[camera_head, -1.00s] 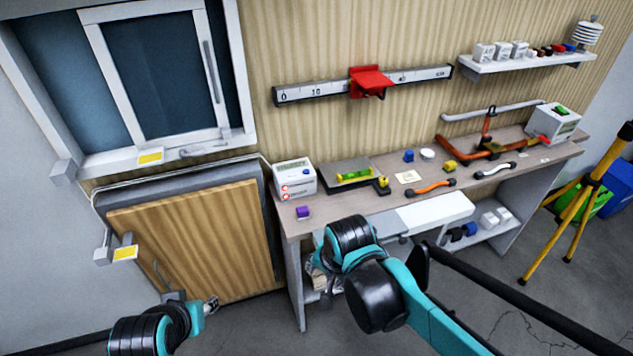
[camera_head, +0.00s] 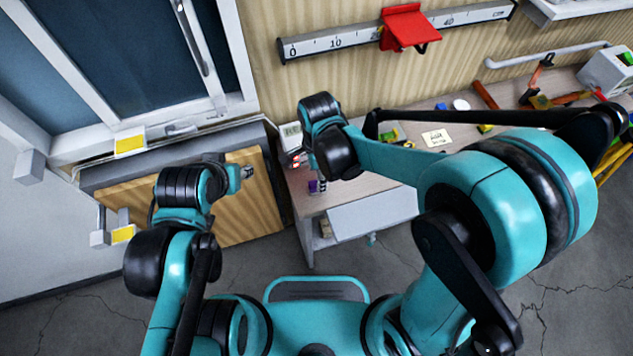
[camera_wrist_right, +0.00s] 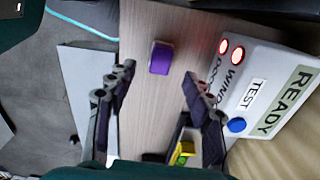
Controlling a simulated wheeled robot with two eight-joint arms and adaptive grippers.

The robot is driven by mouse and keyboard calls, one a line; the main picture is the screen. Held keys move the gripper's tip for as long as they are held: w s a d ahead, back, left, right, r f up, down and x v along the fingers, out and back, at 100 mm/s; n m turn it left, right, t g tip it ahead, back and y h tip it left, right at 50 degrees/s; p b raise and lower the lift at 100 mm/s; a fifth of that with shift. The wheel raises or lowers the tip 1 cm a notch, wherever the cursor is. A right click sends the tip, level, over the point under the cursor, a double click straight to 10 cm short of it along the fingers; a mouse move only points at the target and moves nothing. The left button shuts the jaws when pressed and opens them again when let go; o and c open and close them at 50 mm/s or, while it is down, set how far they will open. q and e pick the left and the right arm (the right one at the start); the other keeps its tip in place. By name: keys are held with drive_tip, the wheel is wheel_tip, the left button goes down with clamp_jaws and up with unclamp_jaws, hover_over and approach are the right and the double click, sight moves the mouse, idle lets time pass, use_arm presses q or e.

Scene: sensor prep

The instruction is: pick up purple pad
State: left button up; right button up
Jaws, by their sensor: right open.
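The purple pad (camera_wrist_right: 160,57) lies on the wooden desk top, close to the white READY box. In the head view the purple pad (camera_head: 313,187) is partly hidden at the left end of the desk, beside my right wrist. My right gripper (camera_wrist_right: 159,73) is open and empty, its two fingers on either side of the line toward the pad. The pad shows just beyond the fingertips, and I see no contact. My left gripper (camera_head: 247,172) is in front of the wooden panel, away from the pad, too small to tell its opening.
The white READY box (camera_wrist_right: 270,85) with lit red buttons stands right beside the pad. A tray with a yellow level (camera_wrist_right: 183,152) is nearby. The desk (camera_head: 350,196) has a white drawer front. A wooden panel (camera_head: 258,215) stands left of it.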

sight(315, 184)
drive_tip(key=f, duration=0.1)
drive_tip(key=f+b, duration=0.1)
drive_tip(key=f, duration=0.2)
drive_tip(key=shift+a+f+b, duration=0.15)
drive_tip(key=shift+a+b, duration=0.15)
drive_tip(key=shift+b, duration=0.05)
drive_tip(key=shift+s+f, duration=0.1)
drive_tip(key=shift+f, duration=0.35)
drive_tip(key=shift+r, duration=0.1)
drive_tip(key=c, duration=1.1)
drive_tip(key=shift+r, duration=0.1)
drive_tip(key=shift+c, duration=0.3)
wheel_tip(315, 184, up, 5)
drive_tip(key=shift+d+f+p, duration=0.15)
drive_tip(key=shift+f+p, duration=0.05)
drive_tip(key=shift+p, duration=0.85)
drive_tip(key=s+d+r+p, duration=0.3)
drive_tip(key=s+d+r, duration=0.2)
drive_tip(key=d, duration=0.5)
drive_tip(key=shift+s+r, duration=0.25)
drive_tip(key=shift+r, duration=0.35)
